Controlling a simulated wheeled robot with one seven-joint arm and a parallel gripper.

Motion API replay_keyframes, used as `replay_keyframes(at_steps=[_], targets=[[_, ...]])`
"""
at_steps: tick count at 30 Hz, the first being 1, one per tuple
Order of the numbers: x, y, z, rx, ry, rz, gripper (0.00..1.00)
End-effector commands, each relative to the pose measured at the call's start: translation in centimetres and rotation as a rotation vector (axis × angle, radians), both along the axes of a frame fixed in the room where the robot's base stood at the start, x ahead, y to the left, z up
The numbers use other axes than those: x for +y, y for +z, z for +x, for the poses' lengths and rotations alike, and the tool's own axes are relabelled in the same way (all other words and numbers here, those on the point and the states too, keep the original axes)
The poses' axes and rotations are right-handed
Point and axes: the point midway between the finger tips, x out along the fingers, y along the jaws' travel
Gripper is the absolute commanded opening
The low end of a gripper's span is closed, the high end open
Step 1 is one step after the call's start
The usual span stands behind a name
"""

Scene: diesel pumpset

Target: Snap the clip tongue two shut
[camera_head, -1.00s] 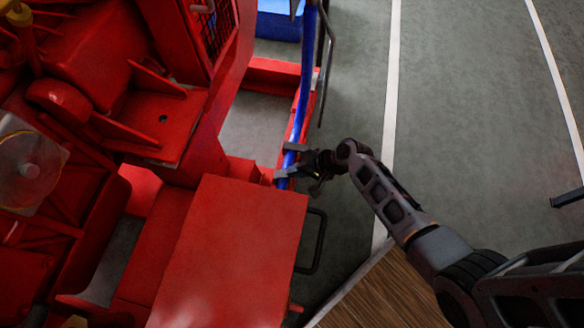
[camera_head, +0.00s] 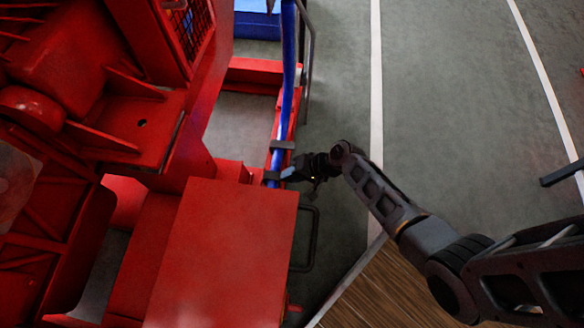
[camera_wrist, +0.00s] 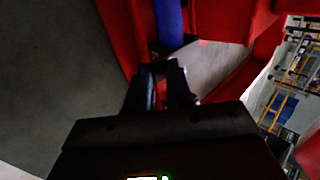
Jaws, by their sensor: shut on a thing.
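A blue hose (camera_head: 286,100) runs down the outer side of the red pumpset, with two dark grey clips around it. The upper clip (camera_head: 281,145) is just above my gripper's tip, the lower clip (camera_head: 271,177) just below it. My gripper (camera_head: 289,174) reaches in from the right and its fingers are closed at the lower clip. In the wrist view the fingers (camera_wrist: 160,88) are close together in front of the blue hose (camera_wrist: 169,25). The small tongue between them is mostly hidden, and I cannot tell its angle.
A red box (camera_head: 225,255) stands close below the clips, with a black handle bar (camera_head: 304,238) on its right side. A grey pipe (camera_head: 309,60) runs beside the hose. Clear grey floor (camera_head: 430,100) lies to the right.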

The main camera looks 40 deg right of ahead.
Motion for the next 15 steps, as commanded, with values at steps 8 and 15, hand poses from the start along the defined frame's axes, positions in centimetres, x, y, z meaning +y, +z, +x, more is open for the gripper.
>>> replay_keyframes(at_steps=[8, 15], targets=[[-0.40, -1.15, -0.74, 0.015, -0.008, -0.012, 0.00], [-0.30, -1.13, -0.64, 0.015, -0.006, -0.012, 0.33]])
